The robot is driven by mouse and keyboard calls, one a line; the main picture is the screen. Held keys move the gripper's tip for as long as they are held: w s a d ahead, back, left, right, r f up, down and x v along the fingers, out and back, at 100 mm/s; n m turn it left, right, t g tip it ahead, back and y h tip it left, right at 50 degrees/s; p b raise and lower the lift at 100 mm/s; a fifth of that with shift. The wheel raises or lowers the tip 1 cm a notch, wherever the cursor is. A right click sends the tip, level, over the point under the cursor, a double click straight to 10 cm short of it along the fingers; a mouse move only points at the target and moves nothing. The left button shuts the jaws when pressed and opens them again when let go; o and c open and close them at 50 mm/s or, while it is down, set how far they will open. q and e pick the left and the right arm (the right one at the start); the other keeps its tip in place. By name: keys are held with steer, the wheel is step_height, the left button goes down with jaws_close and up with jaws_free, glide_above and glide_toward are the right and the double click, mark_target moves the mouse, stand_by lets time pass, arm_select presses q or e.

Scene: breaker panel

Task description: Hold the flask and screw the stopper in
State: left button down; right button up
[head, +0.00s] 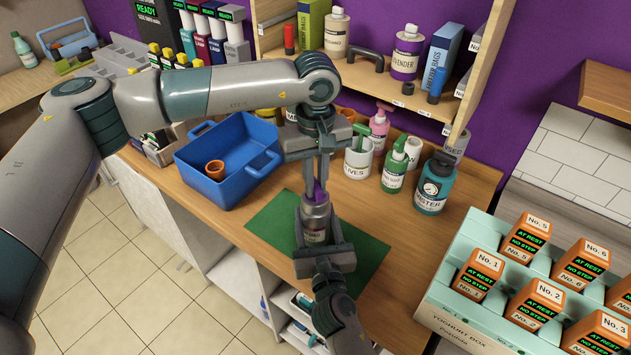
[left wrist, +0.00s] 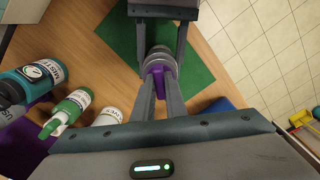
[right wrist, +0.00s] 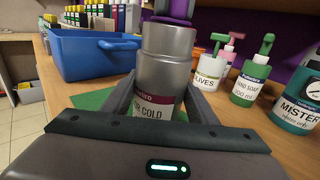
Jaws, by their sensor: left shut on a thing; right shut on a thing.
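The flask (head: 316,222) is a grey metal cylinder with a dark red label, upright over the green mat (head: 268,225). My right gripper (head: 318,240) is shut around its body; the flask also fills the middle of the right wrist view (right wrist: 163,75). The purple stopper (head: 317,193) is at the flask's mouth. My left gripper (head: 314,180) comes from above and is shut on the stopper, which also shows between its fingers in the left wrist view (left wrist: 158,82). I cannot tell how deep the stopper sits in the neck.
Mugs, pump bottles and the teal mister (head: 434,185) stand to the right. A pale green crate of orange boxes (head: 470,325) is at the lower right. A shelf is behind.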

arm_select(q)
steer(key=shift+m, duration=1.6)
steer(key=shift+m, duration=1.6)
steer(key=shift+m, duration=0.3)
steer(key=shift+m, duration=1.3)
steer(key=shift+d, duration=0.1)
